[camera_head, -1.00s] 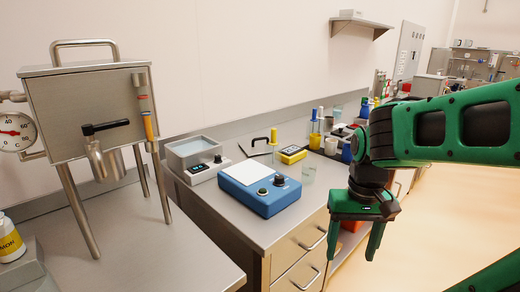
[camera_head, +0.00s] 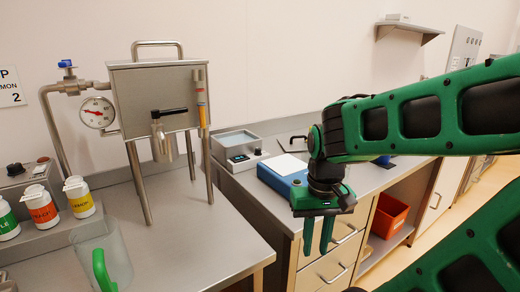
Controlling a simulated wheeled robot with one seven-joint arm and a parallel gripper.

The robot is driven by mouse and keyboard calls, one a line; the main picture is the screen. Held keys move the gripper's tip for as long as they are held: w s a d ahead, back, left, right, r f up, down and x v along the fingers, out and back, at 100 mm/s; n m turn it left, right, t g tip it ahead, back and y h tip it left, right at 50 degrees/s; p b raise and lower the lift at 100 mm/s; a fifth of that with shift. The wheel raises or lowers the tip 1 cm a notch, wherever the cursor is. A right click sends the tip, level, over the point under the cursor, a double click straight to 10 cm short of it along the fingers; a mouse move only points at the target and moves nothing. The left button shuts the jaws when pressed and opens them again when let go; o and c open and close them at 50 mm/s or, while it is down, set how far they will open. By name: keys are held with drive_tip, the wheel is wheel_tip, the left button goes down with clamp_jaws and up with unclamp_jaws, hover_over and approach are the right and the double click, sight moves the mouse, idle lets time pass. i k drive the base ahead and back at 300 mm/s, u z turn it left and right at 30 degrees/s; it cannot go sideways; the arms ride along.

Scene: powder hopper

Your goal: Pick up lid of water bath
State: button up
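The water bath (camera_head: 238,158) is a grey box with an open top and a small dark display, on the counter right of the steel hopper. What looks like its lid (camera_head: 290,144) lies flat on the counter to its right; its black handle shows, and my arm and the blue device cover part of the view there. My gripper (camera_head: 317,250) is green, points down and is empty, with its fingers apart. In the picture it is in front of the counter's drawers, lower than the lid and apart from it.
A blue device with a white top (camera_head: 285,172) stands in front of the lid. The steel hopper (camera_head: 155,95) stands on legs at left. Several bottles (camera_head: 40,207) and a clear jug with a green handle (camera_head: 103,260) are at lower left. An orange bin (camera_head: 388,217) sits under the counter.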

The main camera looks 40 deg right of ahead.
sight(298, 143)
drive_tip(key=u, duration=2.3)
drive_tip(key=k, duration=2.15)
drive_tip(key=z, duration=2.5)
